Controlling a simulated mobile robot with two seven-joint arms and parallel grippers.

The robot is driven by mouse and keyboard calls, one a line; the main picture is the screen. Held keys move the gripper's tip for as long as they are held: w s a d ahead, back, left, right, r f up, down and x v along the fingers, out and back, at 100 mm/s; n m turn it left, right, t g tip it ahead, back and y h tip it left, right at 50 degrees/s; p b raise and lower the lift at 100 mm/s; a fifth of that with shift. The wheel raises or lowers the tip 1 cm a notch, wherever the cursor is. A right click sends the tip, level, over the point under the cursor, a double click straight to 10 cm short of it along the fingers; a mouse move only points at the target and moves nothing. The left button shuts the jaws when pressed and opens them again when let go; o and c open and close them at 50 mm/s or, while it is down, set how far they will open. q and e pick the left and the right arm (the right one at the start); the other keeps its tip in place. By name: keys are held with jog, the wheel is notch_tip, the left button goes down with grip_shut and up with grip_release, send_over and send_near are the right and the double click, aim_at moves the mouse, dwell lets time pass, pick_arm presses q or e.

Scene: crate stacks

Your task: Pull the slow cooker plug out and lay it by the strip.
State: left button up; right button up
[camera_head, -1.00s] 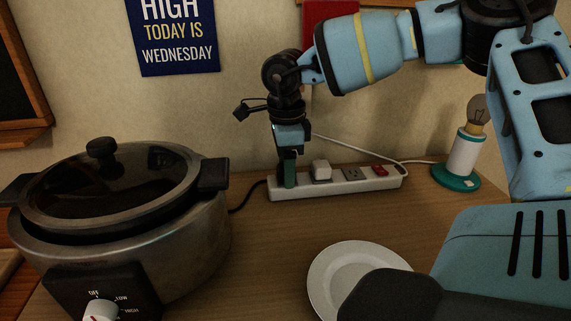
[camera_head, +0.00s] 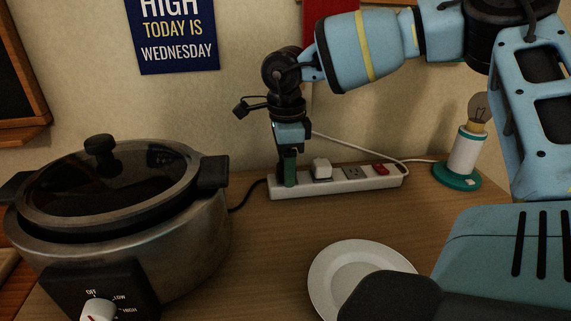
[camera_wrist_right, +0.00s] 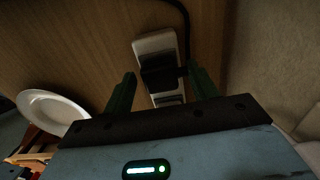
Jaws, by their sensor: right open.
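The white power strip (camera_head: 336,185) lies on the table against the wall; its end also shows in the right wrist view (camera_wrist_right: 152,44). The black slow cooker plug (camera_wrist_right: 160,74) sits in the strip's end socket, with its black cord running off beside it. My right gripper (camera_head: 288,170) points down over the strip's left end and hides the plug in the head view. In the right wrist view its open fingers (camera_wrist_right: 162,82) stand on either side of the plug, with gaps visible. The slow cooker (camera_head: 120,225) stands at the left. My left gripper is out of view.
A white plug (camera_head: 321,169) sits in the strip beside my right gripper, and a red switch (camera_head: 381,169) is at the right end. A bulb lamp (camera_head: 465,150) stands at the right. A white plate (camera_head: 335,262) lies in front. Bare table lies between strip and plate.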

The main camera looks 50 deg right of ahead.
dwell(0.3)
grip_shut()
jog(key=shift+r, duration=0.15)
jog(key=shift+r+p, duration=1.15)
jog(key=shift+r, duration=1.75)
